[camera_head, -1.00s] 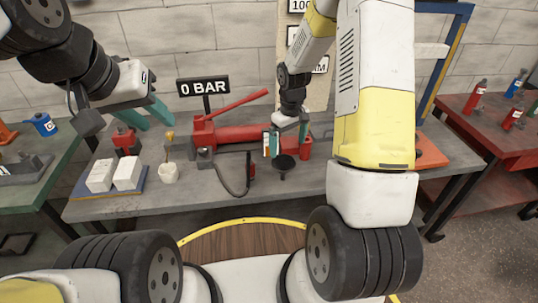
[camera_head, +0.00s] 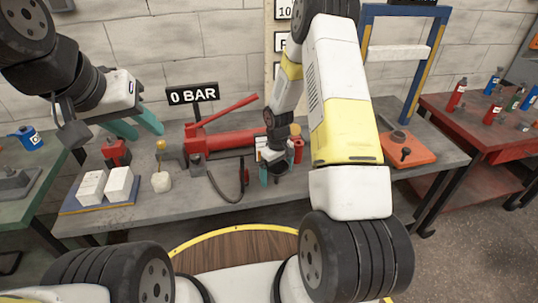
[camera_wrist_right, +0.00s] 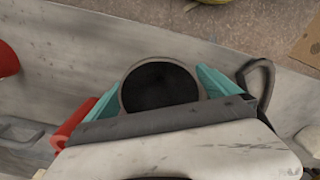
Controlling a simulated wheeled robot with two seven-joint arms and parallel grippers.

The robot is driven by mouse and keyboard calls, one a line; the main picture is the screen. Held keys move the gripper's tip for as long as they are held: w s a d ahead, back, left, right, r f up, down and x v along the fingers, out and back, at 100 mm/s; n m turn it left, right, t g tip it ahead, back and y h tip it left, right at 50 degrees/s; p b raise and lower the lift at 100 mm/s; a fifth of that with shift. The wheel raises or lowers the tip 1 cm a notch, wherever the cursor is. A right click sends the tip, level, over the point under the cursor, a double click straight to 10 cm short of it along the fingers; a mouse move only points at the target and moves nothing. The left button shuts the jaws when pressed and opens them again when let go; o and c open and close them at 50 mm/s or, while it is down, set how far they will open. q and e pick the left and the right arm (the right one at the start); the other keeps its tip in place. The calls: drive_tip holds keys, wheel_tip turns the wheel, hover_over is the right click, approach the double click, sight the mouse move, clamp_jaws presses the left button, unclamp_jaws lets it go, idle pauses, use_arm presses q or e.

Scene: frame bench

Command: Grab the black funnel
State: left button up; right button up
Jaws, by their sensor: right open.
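The black funnel (camera_wrist_right: 160,86) shows in the right wrist view as a dark round mouth with a grey rim. It lies between the two teal fingers of my right gripper (camera_wrist_right: 155,92), which is open around it; contact cannot be told. In the head view my right gripper (camera_head: 273,172) is low over the grey bench and hides most of the funnel. My left gripper (camera_head: 136,126) is open and empty above the left part of the bench.
A red pump (camera_head: 220,143) with a long lever and a hose stands behind on the grey bench (camera_head: 215,210). White blocks (camera_head: 105,187) and a small pale pot (camera_head: 161,182) are left. An orange tray (camera_head: 405,148) is right. The bench front is mostly clear.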

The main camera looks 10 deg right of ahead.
drive_tip(key=c, duration=1.4)
drive_tip(key=shift+o, duration=0.2)
drive_tip(key=shift+r, duration=0.1)
